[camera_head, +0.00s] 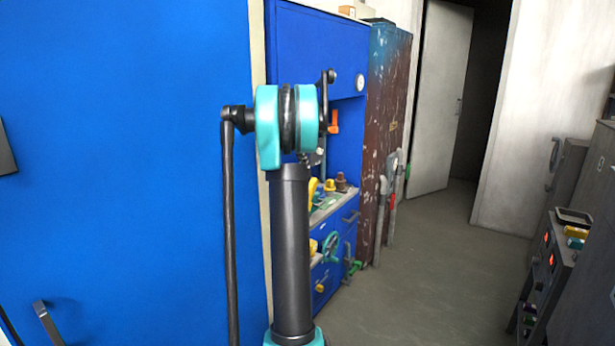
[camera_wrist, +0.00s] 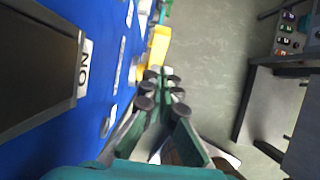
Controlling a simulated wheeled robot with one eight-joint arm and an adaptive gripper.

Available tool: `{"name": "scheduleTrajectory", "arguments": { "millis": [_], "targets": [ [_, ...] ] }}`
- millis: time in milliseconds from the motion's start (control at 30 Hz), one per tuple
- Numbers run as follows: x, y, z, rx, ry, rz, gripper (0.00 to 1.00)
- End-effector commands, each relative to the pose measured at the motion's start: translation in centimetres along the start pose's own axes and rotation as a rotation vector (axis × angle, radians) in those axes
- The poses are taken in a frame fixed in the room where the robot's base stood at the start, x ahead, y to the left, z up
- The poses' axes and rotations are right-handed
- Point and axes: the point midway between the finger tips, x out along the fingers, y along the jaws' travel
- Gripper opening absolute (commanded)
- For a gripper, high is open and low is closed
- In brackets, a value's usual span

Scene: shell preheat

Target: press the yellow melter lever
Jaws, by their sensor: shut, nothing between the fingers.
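In the wrist view my gripper (camera_wrist: 163,78) is shut and empty, its green fingers with dark pads close together beside the blue panel front. A yellow part (camera_wrist: 157,45), possibly the melter lever, lies just beyond the fingertips along the panel edge. I cannot tell whether they touch. In the head view a yellow part (camera_head: 312,190) shows just right of my arm, above the counter of the blue unit, partly hidden by the arm. I cannot tell whether it is the same piece. My gripper cannot be made out in the head view.
The blue unit (camera_head: 318,40) carries an orange handle (camera_head: 334,123), a gauge (camera_head: 360,82) and a green handwheel (camera_head: 330,247). Blue panels fill the left. A dark bench (camera_head: 553,270) with small coloured items stands right. Grey floor (camera_head: 430,270) between is clear.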

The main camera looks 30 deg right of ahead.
Motion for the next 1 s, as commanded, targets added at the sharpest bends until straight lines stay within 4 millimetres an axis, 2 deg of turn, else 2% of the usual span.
{"name": "scheduleTrajectory", "arguments": {
  "millis": [100, 300, 1000],
  "targets": [
    [-1.9, 0.1, 0.7, -0.001, 0.0, 0.0, 0.0],
    [-3.8, 0.1, 1.4, -0.001, 0.0, 0.0, 0.0],
    [-4.2, 0.0, 1.5, -0.001, 0.001, 0.0, 0.0]
  ]
}}
